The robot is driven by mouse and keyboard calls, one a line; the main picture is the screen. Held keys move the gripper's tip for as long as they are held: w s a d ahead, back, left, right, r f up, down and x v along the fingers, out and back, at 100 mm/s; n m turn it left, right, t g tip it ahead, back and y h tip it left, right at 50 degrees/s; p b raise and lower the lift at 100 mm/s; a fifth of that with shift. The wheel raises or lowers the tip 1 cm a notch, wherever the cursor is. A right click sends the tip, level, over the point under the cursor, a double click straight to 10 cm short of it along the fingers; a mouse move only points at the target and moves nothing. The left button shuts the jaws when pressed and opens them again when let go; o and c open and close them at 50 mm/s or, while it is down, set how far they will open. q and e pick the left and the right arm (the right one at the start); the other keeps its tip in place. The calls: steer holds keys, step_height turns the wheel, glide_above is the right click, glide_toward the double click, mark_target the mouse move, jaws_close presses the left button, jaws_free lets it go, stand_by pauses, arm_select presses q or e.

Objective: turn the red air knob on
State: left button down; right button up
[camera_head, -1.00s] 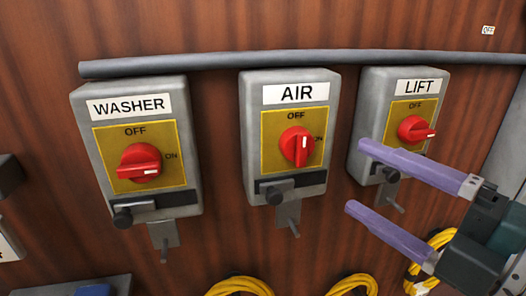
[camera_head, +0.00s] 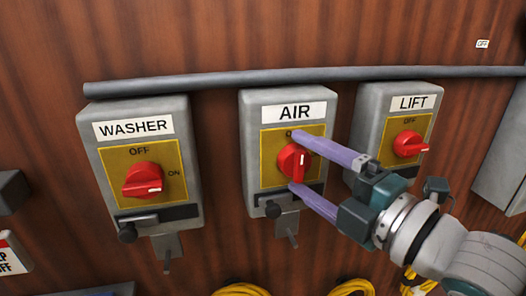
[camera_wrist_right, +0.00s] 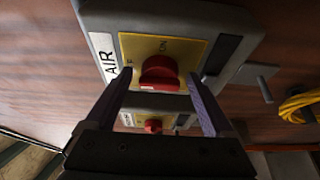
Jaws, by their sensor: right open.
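The red air knob (camera_head: 288,163) sits on a yellow plate on the grey AIR box (camera_head: 318,192), in the middle of the head view. Its ridge stands upright, under the OFF mark, which a finger partly covers. My right gripper (camera_head: 296,161) is open, with one purple finger above the knob and one below it. In the right wrist view the air knob (camera_wrist_right: 160,70) lies between the two fingertips (camera_wrist_right: 162,78), with visible gaps on both sides. My left gripper is in neither view.
The WASHER box (camera_head: 187,211) is to the left with its red knob (camera_head: 142,180) turned sideways. The LIFT box (camera_head: 367,115) is to the right with a sideways red knob (camera_head: 408,145). A grey pipe (camera_head: 220,80) runs above. Yellow hoses (camera_head: 245,288) hang below.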

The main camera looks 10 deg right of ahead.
steer(key=c, duration=1.3)
steer(key=shift+f+m+b, duration=0.2)
steer(key=shift+m+b, duration=0.3)
steer(key=shift+b, duration=0.2)
steer(key=shift+f+m+t+b, duration=0.2)
steer(key=shift+m+t+b, duration=0.4)
steer(key=shift+m+b, duration=0.5)
steer(key=m+t+b, duration=0.2)
steer(key=m+b, duration=0.2)
steer(key=m, duration=0.2)
steer(key=shift+a+f, duration=0.1)
steer(key=m+t+h+b, duration=0.1)
steer(key=m, duration=0.2)
steer(key=m+t+h+b, duration=0.1)
steer(key=m+h, duration=0.1)
steer(key=m, duration=0.1)
steer(key=shift+a, duration=0.15)
steer(key=shift+a+m+t+h+b, duration=0.1)
steer(key=shift+m+t+h+b, duration=0.2)
steer(key=shift+m+h, duration=1.05)
steer(key=shift+a+m+t+h+b, duration=0.1)
steer(key=shift+m+h+b, duration=0.3)
steer(key=shift+m, duration=2.05)
steer(key=o, duration=1.3)
steer(key=shift+s, duration=0.1)
